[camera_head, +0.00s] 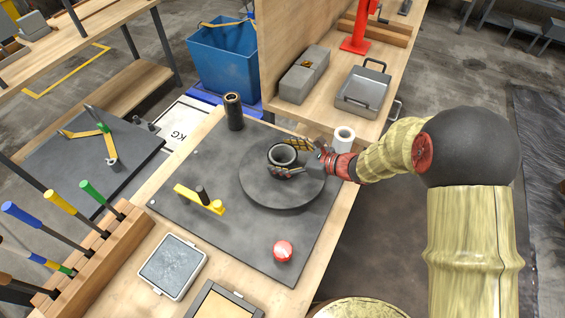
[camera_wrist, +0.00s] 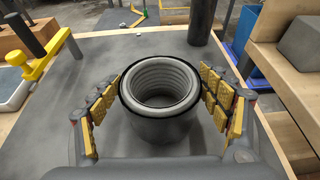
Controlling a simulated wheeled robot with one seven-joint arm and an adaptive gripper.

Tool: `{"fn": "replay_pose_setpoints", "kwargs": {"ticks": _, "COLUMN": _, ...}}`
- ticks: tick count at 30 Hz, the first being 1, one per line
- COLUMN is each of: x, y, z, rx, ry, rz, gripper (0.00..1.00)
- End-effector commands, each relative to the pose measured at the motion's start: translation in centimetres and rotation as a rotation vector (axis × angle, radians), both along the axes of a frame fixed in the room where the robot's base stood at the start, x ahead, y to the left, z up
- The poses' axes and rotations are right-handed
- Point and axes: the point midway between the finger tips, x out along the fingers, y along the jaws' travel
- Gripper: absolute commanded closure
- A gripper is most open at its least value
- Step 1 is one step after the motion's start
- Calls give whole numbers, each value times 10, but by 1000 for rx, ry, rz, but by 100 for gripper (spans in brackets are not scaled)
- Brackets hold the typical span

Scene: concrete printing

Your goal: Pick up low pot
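The low pot (camera_head: 283,155) is a short, dark round pot with a pale grey ribbed inside. It stands upright on a dark round disc (camera_head: 285,197) on the worktable. In the wrist view the pot (camera_wrist: 160,125) is between the yellow-padded fingers of my gripper (camera_wrist: 161,73). The fingers are spread on both sides of it, with the tips close to its wall. I see no clear contact, and the pot's base is partly hidden.
A tall dark cylinder (camera_head: 233,112) stands behind, and a white roll (camera_head: 343,138) stands close to my wrist. A yellow tool (camera_head: 199,199) and a red-and-white round object (camera_head: 283,250) are on the dark mat (camera_head: 235,235). A wooden panel (camera_head: 285,50) rises behind.

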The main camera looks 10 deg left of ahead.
Motion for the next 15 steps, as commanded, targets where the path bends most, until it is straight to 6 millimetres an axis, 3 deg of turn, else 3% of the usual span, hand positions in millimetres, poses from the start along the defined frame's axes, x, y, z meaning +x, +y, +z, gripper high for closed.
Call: {"fn": "replay_pose_setpoints", "kwargs": {"ticks": 15, "x": 0, "y": 0, "z": 0, "rx": 0, "ry": 0, "rz": 0, "gripper": 55}}
